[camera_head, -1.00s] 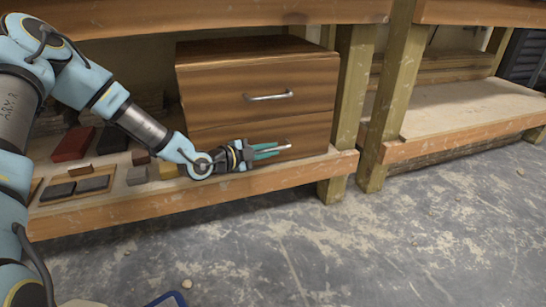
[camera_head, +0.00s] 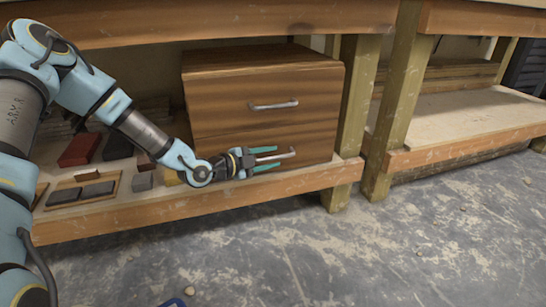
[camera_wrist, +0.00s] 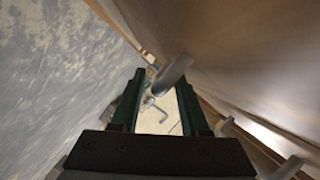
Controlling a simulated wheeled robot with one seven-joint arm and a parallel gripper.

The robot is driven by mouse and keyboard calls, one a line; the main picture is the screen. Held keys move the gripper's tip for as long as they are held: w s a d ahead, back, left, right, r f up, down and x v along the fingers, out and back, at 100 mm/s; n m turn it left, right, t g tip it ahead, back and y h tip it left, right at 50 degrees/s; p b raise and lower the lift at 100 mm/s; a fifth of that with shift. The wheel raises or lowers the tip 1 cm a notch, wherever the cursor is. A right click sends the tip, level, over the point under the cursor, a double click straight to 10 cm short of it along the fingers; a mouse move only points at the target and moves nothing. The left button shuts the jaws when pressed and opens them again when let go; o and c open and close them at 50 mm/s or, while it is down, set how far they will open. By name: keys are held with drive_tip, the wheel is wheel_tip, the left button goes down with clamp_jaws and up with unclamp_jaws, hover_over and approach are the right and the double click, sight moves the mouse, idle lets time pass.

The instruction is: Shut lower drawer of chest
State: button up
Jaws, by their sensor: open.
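The brown wooden chest (camera_head: 225,95) stands on the low shelf, with an upper and a lower drawer. The lower drawer (camera_head: 315,148) looks close to flush with the chest front; a small gap cannot be told. Its grey bar handle (camera_head: 291,153) lies between the spread fingers of my gripper (camera_head: 272,159). My gripper is open, with one green finger above the handle and one below. In the wrist view, the handle (camera_wrist: 174,70) shows near the fingertips, beside the wooden front; whether a finger touches it cannot be told.
A wooden post (camera_head: 355,95) stands right of the chest. Red and dark blocks (camera_head: 80,149) lie on the shelf to the left. The shelf's front edge (camera_head: 150,209) runs below my gripper; the concrete floor (camera_head: 400,245) is mostly clear.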

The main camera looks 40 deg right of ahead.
drive_tip(key=p+v, duration=0.2)
drive_tip(key=v, duration=0.7)
drive_tip(key=shift+a+p, duration=0.35)
